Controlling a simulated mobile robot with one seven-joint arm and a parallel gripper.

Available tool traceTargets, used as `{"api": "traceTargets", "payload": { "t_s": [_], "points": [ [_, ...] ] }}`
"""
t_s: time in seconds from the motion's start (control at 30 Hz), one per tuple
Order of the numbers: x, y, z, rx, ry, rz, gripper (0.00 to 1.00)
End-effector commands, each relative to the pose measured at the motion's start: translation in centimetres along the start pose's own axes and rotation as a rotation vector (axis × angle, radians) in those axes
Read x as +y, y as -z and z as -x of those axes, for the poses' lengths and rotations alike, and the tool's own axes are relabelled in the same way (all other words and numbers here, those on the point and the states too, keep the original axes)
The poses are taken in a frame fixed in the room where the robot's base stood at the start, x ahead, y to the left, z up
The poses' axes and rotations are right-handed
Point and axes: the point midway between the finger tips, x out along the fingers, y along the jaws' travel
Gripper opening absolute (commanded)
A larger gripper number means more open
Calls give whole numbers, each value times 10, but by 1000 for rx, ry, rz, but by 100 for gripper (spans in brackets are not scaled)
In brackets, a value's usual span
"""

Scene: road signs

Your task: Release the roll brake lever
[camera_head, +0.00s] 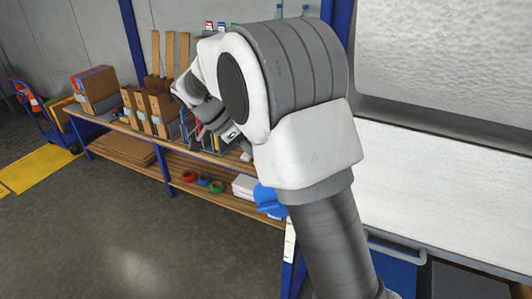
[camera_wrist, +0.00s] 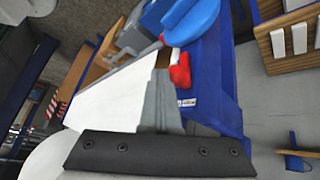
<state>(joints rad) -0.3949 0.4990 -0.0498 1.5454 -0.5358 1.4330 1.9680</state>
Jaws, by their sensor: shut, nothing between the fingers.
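A red knob-like part (camera_wrist: 180,70), likely the roll brake lever, shows in the wrist view against a blue frame (camera_wrist: 212,75). A large rounded blue part (camera_wrist: 190,20) is just above it. My gripper (camera_wrist: 160,88) is shut and empty, with its grey fingers pointing up the picture toward the red part. The fingertips appear just left of and below it; I cannot tell whether they touch. In the head view, my arm covers much of the work area, and a blue part (camera_head: 268,202) shows beside it. The red part cannot be made out there.
A wooden bench (camera_head: 205,152) holds cardboard boxes (camera_head: 97,85) and other items. Coloured tape rolls (camera_head: 204,180) lie on its lower shelf. A white surface (camera_head: 440,180) lies at right. A blue trolley (camera_head: 50,125) stands at far left. The grey floor (camera_head: 110,235) at front left is clear.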

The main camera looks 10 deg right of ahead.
Motion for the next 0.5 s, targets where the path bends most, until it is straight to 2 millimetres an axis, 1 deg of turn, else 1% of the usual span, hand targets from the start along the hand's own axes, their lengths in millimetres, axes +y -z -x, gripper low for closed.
{"api": "traceTargets", "payload": {
  "t_s": [0.07,0.2,0.5],
  "points": [
    [-4,-5,1,43,-34,19,0],
    [-8,-10,2,101,-79,39,0],
    [-8,-8,3,92,-74,35,0]
  ]
}}
